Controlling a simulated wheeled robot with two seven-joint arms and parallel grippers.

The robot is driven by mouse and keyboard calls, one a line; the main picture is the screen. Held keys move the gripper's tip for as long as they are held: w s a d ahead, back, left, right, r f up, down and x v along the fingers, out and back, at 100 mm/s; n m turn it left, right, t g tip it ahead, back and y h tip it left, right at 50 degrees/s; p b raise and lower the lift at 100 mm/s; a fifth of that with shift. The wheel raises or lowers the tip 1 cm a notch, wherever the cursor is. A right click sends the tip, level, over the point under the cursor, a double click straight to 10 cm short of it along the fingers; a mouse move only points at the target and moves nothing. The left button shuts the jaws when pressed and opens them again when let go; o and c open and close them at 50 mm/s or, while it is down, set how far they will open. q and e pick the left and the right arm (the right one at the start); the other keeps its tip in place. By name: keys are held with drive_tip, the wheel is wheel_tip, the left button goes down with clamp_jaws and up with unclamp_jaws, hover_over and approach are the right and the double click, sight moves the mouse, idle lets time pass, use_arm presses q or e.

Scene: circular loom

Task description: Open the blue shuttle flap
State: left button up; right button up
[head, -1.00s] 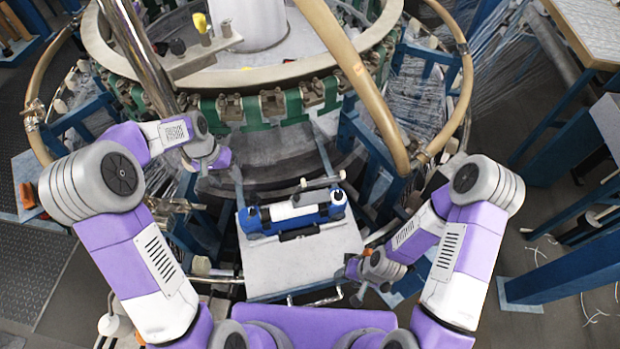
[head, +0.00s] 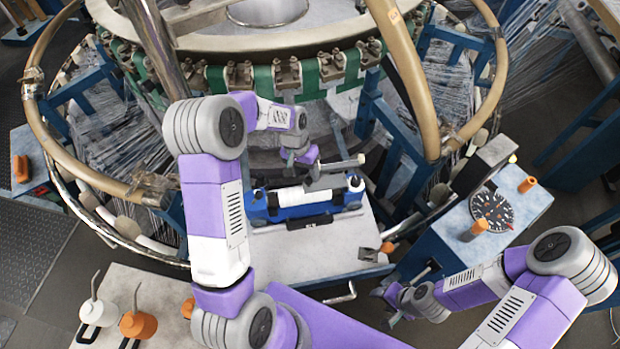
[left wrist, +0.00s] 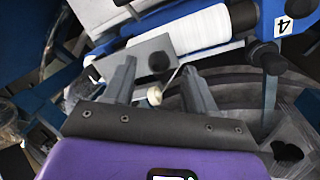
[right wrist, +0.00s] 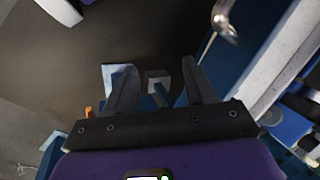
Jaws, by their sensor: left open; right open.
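The blue shuttle (head: 296,212) with a white roll (head: 280,196) lies on the pale plate (head: 300,259) in front of the loom. A grey flap-like piece with a pale rod (head: 338,166) sits over its upper right side. My left gripper (head: 296,158) is open and empty just above and behind this piece. In the left wrist view, the open fingers (left wrist: 158,70) point at a grey plate (left wrist: 143,58), with the white roll and blue shuttle body (left wrist: 243,18) beyond. I cannot tell whether the fingers touch it. My right gripper (head: 386,295) is open and empty, low right of the plate; its fingers (right wrist: 158,68) face the floor.
The loom's green-banded ring (head: 300,75) and tan hoops (head: 405,75) stand close behind and beside the left arm. A blue box with a dial (head: 492,208) stands right. A small orange-ended part (head: 377,251) lies on the plate's right edge. A table with orange items (head: 138,324) is lower left.

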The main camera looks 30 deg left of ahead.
sight(324, 180)
use_arm(q)
drive_tip(key=shift+d+f, duration=0.15)
drive_tip(key=shift+f, duration=0.5)
drive_tip(key=shift+d+f, duration=0.15)
drive_tip(key=shift+f, duration=0.5)
clamp_jaws()
